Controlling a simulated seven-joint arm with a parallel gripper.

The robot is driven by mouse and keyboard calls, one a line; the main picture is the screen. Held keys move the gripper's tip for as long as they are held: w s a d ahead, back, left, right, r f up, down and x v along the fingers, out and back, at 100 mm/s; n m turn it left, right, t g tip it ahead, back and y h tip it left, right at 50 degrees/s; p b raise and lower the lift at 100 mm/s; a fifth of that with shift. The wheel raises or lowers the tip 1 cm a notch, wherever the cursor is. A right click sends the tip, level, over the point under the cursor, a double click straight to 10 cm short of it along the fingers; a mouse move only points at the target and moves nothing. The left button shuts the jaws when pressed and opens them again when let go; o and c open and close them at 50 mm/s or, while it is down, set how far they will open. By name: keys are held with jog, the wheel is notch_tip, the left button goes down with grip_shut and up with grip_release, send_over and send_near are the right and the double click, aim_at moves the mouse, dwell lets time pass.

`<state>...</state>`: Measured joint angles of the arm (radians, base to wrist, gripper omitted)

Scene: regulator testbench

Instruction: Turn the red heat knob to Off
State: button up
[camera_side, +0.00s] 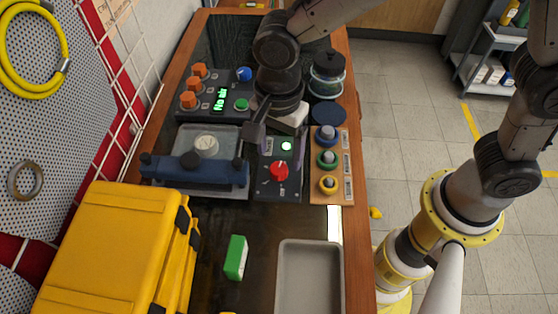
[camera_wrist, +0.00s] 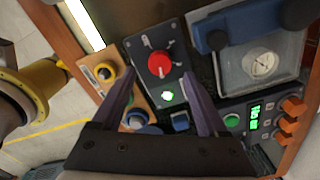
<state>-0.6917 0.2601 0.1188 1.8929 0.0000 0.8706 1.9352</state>
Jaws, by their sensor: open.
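The red heat knob (camera_side: 279,171) sits on a small dark panel (camera_side: 265,187) below a lit green light (camera_side: 287,146). In the wrist view the knob (camera_wrist: 159,64) shows between and just beyond my fingertips, with small marks around it too tiny to read. Which mark it points to I cannot tell. My gripper (camera_side: 271,128) is open and empty, above the far part of the panel in the side view. In the wrist view its two fingers (camera_wrist: 158,78) stand wide apart on either side of the panel. They appear clear of the knob.
A wooden strip with blue, green and yellow buttons (camera_side: 328,183) lies right of the panel. A blue clamp fixture with a gauge (camera_side: 196,170) stands left. Behind is a box with orange knobs (camera_side: 216,99). A yellow case (camera_side: 105,250), green block (camera_side: 236,257) and grey tray (camera_side: 310,280) are in front.

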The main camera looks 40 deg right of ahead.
aim_at(279, 168)
jog(key=shift+f, duration=2.2)
grip_shut()
